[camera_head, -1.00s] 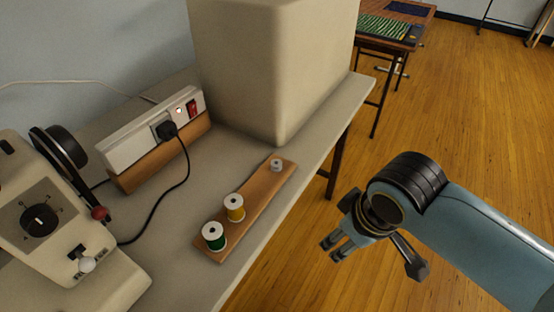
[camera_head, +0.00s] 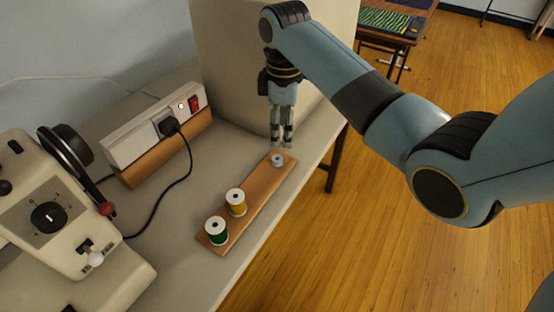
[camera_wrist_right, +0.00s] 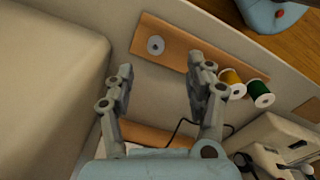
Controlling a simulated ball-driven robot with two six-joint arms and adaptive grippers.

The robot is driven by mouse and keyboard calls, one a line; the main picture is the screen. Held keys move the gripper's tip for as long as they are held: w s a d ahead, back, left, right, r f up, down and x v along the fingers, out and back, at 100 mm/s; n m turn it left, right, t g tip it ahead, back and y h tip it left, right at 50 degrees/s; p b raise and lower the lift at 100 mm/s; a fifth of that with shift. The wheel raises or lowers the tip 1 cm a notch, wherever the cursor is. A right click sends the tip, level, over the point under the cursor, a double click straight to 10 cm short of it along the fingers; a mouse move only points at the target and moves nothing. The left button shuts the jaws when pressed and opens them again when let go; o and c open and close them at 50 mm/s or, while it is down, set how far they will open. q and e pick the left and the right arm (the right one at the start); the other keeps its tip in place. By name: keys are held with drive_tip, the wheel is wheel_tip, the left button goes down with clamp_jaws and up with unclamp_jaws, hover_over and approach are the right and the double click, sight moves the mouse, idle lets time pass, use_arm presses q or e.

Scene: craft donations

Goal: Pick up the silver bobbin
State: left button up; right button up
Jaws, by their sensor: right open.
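The silver bobbin (camera_head: 277,160) stands at the far end of a wooden board (camera_head: 258,185) on the table. In the right wrist view the bobbin (camera_wrist_right: 156,45) is a small grey disc with a dark centre hole, beyond the fingertips and between their lines. My right gripper (camera_head: 282,143) points down just above and behind the bobbin in the head view. Its fingers are open and empty in the right wrist view (camera_wrist_right: 163,72), and do not appear to touch the bobbin. My left gripper is not in view.
A yellow spool (camera_head: 236,203) and a green spool (camera_head: 216,231) stand on the board's near end. A power strip (camera_head: 150,130) with a black cord and a sewing machine (camera_head: 62,215) are at left. A large cream box-like cover (camera_head: 225,60) stands behind the gripper.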

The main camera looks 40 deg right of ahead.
sight(278, 155)
drive_tip(key=shift+n, duration=0.4)
drive_tip(key=f, duration=0.3)
drive_tip(key=w+f+b, duration=0.1)
drive_tip(key=f, duration=0.6)
drive_tip(key=shift+w+a, duration=0.1)
drive_tip(key=shift+w, duration=0.25)
drive_tip(key=c, duration=0.8)
